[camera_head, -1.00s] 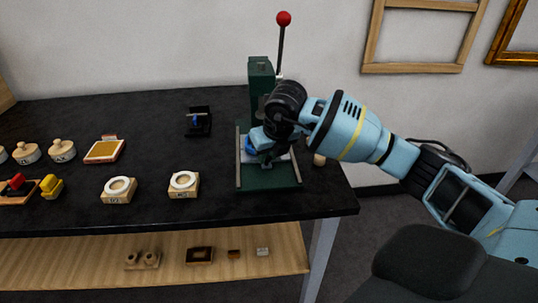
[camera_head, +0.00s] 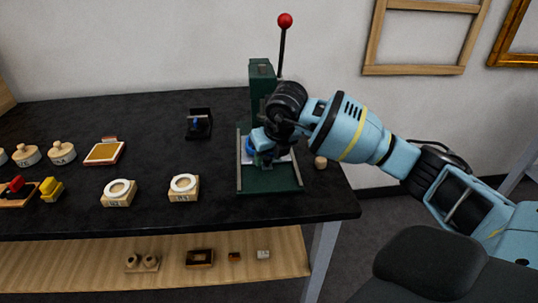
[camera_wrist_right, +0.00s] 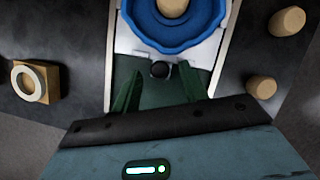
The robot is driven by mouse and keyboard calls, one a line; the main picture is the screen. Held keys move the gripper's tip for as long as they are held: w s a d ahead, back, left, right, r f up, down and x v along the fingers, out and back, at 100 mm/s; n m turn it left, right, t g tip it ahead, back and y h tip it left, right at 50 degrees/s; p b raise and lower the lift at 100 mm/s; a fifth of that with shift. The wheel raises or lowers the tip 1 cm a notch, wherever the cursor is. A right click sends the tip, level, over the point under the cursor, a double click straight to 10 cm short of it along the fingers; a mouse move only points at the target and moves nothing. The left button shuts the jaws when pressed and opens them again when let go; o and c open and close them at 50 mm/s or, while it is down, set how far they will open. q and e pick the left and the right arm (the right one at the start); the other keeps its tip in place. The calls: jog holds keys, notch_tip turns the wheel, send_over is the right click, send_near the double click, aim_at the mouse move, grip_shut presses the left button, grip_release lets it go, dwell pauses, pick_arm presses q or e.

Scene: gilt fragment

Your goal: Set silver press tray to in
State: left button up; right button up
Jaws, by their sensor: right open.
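The green press (camera_head: 262,80) stands at the right end of the black table, with a red-knobbed lever above it. Its silver tray (camera_head: 284,158) lies low between the press rails, partly hidden by my right arm. In the right wrist view the tray (camera_wrist_right: 128,42) carries a blue scalloped piece (camera_wrist_right: 176,38) with a pale centre. A small dark round knob (camera_wrist_right: 160,69) shows at the tray's near edge. My right gripper (camera_wrist_right: 160,88) is open, its two fingers on either side of and just short of the knob. Contact cannot be told. My left gripper is not in view.
Pale wooden pegs (camera_wrist_right: 262,87) stand right of the press. Two ring-topped wooden blocks (camera_head: 184,187) (camera_head: 119,192) and a small black stand (camera_head: 199,124) are to its left. Stamps and a framed pad (camera_head: 104,152) lie farther left. Table between them is clear.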

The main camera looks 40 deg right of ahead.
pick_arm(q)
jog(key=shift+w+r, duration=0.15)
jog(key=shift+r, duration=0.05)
pick_arm(e)
jog(key=v, duration=0.7)
jog(key=shift+r, duration=0.3)
jog(key=shift+s, duration=0.1)
jog(key=shift+c, duration=0.4)
